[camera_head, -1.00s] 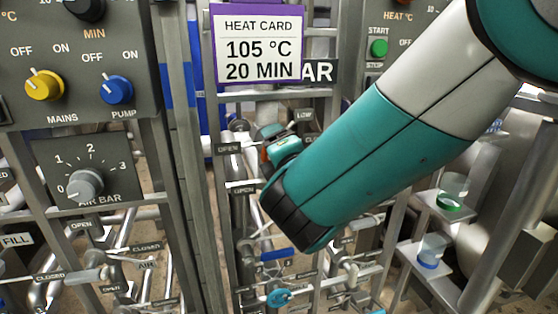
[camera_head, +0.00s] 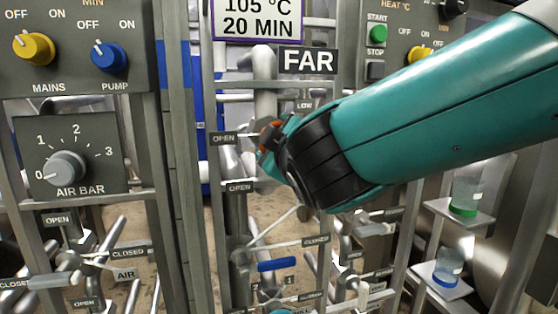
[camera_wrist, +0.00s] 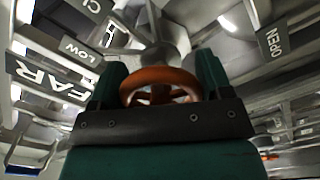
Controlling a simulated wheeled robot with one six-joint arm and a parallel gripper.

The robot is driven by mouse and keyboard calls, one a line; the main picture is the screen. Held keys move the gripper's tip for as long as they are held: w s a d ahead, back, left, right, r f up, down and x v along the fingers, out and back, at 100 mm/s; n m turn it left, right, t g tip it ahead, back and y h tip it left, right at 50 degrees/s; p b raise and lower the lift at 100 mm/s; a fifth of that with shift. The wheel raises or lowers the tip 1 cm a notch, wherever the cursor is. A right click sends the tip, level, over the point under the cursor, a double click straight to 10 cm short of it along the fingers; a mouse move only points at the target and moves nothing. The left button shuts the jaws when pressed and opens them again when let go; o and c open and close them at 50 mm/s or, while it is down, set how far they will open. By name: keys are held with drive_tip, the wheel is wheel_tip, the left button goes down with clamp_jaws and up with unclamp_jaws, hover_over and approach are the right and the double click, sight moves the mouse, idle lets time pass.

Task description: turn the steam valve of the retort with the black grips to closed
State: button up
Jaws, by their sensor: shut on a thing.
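An orange-brown handwheel (camera_wrist: 150,76) sits between the two teal fingers of my gripper (camera_wrist: 160,72) in the wrist view, and the fingers are shut on it. In the head view my gripper (camera_head: 267,148) is at the pipework below the FAR sign, and only a bit of orange shows there. My wrist hides most of the wheel in the head view. I see no black grips.
The FAR sign (camera_head: 308,61) hangs above my wrist. A white lever (camera_head: 272,224) and a blue lever handle (camera_head: 277,265) lie below it. A panel with an AIR BAR knob (camera_head: 66,168) is at left. Cups on brackets, one green-based (camera_head: 466,196), stand at right under my arm.

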drive_tip(key=shift+s+a+f+m+b, duration=0.1)
drive_tip(key=shift+m+b, duration=2.3)
drive_tip(key=shift+b, duration=0.15)
drive_tip(key=shift+w+a+f+m+b, duration=0.1)
drive_tip(key=shift+m+b, duration=2.3)
drive_tip(key=shift+b, duration=0.1)
drive_tip(key=shift+s+a+f+m+b, duration=0.1)
drive_tip(key=shift+m+b, duration=2.3)
drive_tip(key=shift+b, duration=0.15)
drive_tip(key=shift+r, duration=0.1)
drive_tip(key=o, duration=0.9)
drive_tip(key=b+v, duration=0.1)
drive_tip(key=v, duration=1.6)
drive_tip(key=shift+s+r, duration=0.15)
drive_tip(key=shift+s, duration=0.05)
